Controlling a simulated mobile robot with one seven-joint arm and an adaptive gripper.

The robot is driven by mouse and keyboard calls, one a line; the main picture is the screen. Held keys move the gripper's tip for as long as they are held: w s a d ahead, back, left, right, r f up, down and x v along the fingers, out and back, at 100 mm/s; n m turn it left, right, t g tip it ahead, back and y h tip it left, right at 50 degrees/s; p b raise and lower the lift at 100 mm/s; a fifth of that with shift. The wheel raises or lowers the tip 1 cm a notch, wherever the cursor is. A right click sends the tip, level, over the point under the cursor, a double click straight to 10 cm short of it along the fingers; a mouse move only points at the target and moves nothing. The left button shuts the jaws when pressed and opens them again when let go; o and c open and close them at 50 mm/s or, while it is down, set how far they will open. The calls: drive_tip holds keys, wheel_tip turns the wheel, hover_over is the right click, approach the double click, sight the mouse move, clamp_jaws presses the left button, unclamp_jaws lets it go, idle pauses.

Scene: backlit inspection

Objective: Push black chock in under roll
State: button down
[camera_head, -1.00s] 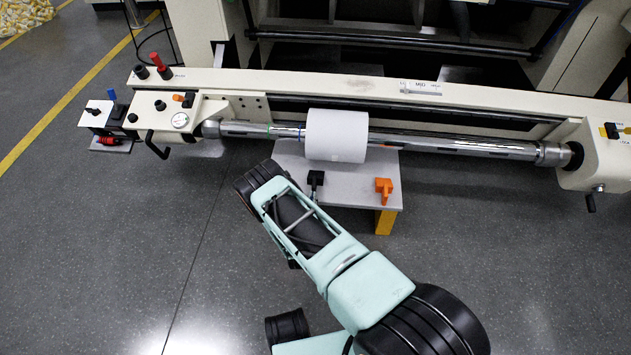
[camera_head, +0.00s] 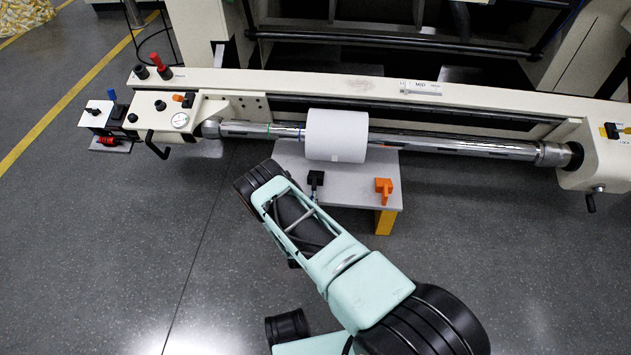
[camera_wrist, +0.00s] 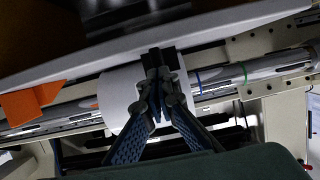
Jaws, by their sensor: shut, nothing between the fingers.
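The white roll (camera_head: 337,135) sits around the chrome shaft, above the small grey table; it also shows in the wrist view (camera_wrist: 118,95). The black chock (camera_head: 316,179) stands on the table on the near side of the roll, apart from it in the head view. In the wrist view the black chock (camera_wrist: 163,55) is partly hidden behind my fingers. My gripper (camera_wrist: 160,82) is shut and empty, its fingertips at the chock and in front of the roll. I cannot tell whether they touch the chock.
An orange chock (camera_head: 384,187) stands on the table (camera_head: 352,190) to the right; it also shows in the wrist view (camera_wrist: 30,104). The chrome shaft (camera_head: 455,146) runs along the cream machine. The floor right of the table is clear.

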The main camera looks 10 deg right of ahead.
sight(314, 182)
drive_tip(key=shift+w+d, duration=0.4)
drive_tip(key=shift+w, duration=0.75)
drive_tip(key=shift+w+d, duration=0.35)
drive_tip(key=shift+w, duration=0.75)
drive_tip(key=shift+w+d, duration=0.4)
drive_tip(key=shift+w, duration=0.75)
drive_tip(key=shift+s, duration=0.1)
drive_tip(key=shift+s+a+p, duration=0.35)
drive_tip(key=shift+s, duration=0.6)
drive_tip(key=shift+s+a+p, duration=0.3)
drive_tip(key=shift+s+p, duration=0.05)
drive_tip(key=shift+s, duration=0.55)
drive_tip(key=shift+s, duration=0.1)
